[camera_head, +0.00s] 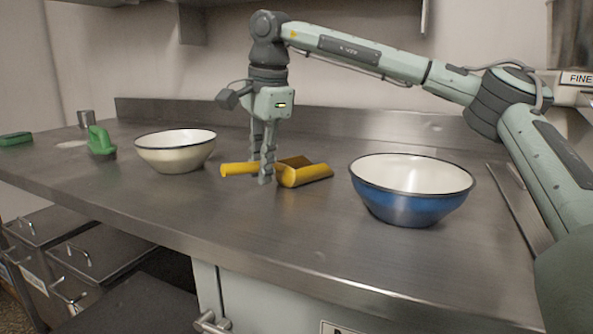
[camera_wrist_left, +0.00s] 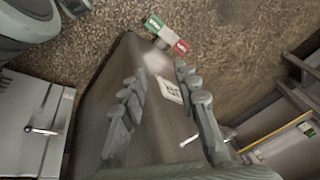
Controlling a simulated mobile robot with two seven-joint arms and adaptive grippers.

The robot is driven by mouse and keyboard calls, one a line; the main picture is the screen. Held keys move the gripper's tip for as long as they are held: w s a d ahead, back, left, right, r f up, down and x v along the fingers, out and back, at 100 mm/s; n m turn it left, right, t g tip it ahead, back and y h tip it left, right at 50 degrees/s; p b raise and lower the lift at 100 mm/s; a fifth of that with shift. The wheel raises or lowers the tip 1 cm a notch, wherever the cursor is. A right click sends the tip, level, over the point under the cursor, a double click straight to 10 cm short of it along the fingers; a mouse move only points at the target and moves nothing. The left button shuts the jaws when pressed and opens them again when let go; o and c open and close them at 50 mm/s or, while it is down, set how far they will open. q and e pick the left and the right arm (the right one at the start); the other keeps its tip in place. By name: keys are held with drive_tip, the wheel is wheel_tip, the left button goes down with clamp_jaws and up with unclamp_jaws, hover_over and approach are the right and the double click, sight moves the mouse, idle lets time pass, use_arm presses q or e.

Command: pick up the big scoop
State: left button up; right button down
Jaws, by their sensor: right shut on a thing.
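The big scoop (camera_head: 309,176) is yellow and lies on the steel counter between two bowls in the head view, its handle pointing left. My right gripper (camera_head: 264,178) reaches down over it from above, fingers around the part where handle and scoop body meet, and is shut on it. The scoop looks to be at counter level; I cannot tell if it is clear of the surface. My left gripper (camera_wrist_left: 160,115) shows in the left wrist view with its fingers apart and nothing between them, above the floor and a dark bin.
A cream bowl (camera_head: 176,152) stands left of the scoop and a blue bowl (camera_head: 411,193) stands right of it. A green-handled brush (camera_head: 101,143), a green block (camera_head: 15,139) and a small metal cup (camera_head: 85,118) are at the far left. The counter's front strip (camera_head: 250,225) is clear.

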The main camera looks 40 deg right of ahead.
use_arm(q)
drive_tip(key=shift+s, duration=0.15)
use_arm(e)
drive_tip(key=shift+r, duration=0.1)
